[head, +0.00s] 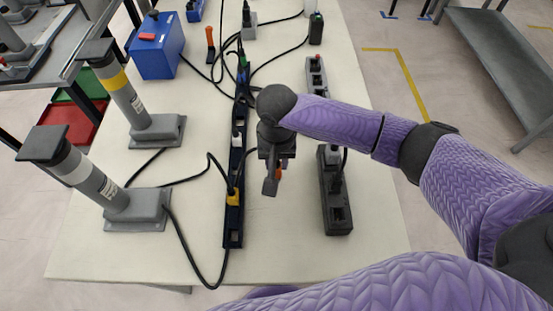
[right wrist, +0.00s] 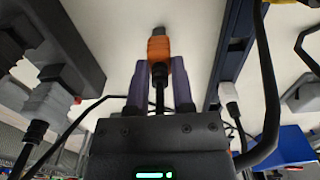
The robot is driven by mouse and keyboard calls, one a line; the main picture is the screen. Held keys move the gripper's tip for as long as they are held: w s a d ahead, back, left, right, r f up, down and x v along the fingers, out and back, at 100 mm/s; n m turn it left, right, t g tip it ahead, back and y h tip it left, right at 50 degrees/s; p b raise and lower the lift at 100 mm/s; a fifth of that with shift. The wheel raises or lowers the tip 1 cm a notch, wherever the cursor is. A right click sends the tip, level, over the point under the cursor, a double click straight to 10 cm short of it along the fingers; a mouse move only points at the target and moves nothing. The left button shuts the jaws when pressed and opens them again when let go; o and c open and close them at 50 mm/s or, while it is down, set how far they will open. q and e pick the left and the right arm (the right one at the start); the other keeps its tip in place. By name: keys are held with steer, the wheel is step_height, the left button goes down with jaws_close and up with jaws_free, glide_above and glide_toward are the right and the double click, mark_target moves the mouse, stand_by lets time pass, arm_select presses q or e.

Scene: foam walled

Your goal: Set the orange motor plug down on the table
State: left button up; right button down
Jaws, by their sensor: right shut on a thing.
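My right gripper (head: 273,178) is over the white table (head: 280,250), between a long dark blue power strip and a dark grey one. It is shut on the orange motor plug (head: 279,174), which is mostly hidden by the gripper in the head view. In the right wrist view, the orange plug (right wrist: 159,48) sits between the two purple fingers, its grey tip pointing away from the gripper and a black cable running back from it. Bare tabletop shows behind the tip. I cannot tell how large the gap to the table is. My left gripper is not in view.
The dark blue strip (head: 234,220) with a yellow plug (head: 233,197) stands left of the gripper; the dark grey strip (head: 337,211) stands right. Two post-like devices (head: 137,207) (head: 157,129) and a blue box (head: 157,58) are further left. Black cables cross the table. The near middle is clear.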

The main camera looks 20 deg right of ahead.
steer(key=shift+c, duration=2.4)
jaws_free()
steer(key=shift+f, duration=0.1)
step_height(320, 180, up, 12)
steer(key=p, duration=0.5)
steer(key=shift+f, duration=0.2)
steer(key=shift+r, duration=0.45)
steer(key=shift+f, duration=0.1)
